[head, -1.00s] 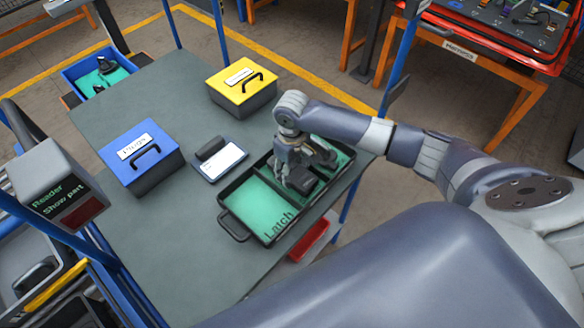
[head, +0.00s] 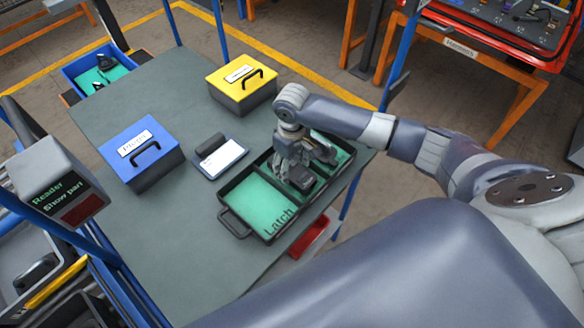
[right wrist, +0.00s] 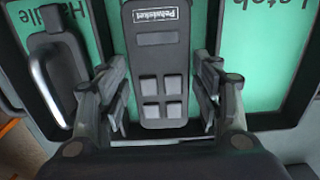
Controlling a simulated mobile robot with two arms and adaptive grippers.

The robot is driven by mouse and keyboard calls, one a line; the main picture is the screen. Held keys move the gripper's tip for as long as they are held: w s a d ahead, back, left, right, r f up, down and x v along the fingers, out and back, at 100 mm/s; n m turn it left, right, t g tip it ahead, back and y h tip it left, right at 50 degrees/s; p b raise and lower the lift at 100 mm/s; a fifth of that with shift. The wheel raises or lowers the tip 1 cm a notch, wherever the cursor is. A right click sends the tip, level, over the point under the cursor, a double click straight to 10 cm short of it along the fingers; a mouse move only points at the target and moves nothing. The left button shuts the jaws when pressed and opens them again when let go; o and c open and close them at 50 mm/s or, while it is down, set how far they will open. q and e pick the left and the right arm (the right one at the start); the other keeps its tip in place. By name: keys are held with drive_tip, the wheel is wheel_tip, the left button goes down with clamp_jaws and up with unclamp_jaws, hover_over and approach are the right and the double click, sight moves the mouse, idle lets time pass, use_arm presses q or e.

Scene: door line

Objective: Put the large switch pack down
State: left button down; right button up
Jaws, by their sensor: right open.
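The large switch pack (right wrist: 158,70) is a dark block with several light square buttons and a small label. In the right wrist view it lies in the middle of a black tray with green compartments. It also shows in the head view (head: 302,180), partly hidden under my gripper. My right gripper (right wrist: 163,125) is open, with one finger on each side of the pack. I cannot tell whether the fingers touch it. The tray (head: 240,224) stands on the grey table; its front compartment is marked "Latch" and is empty. My left gripper is not in view.
A dark part with a metal handle (right wrist: 56,75) lies in the "Handle" compartment. A blue box (head: 160,172) and a yellow-lidded box (head: 243,95) stand on the table, with a clipboard (head: 220,158) between them. A reader (head: 58,180) stands at the left. The table's front left is clear.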

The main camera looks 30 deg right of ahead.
sight(292, 169)
wheel_tip(292, 169, up, 11)
drive_tip(key=b, duration=0.1)
drive_tip(key=shift+f, duration=0.2)
idle(0.5)
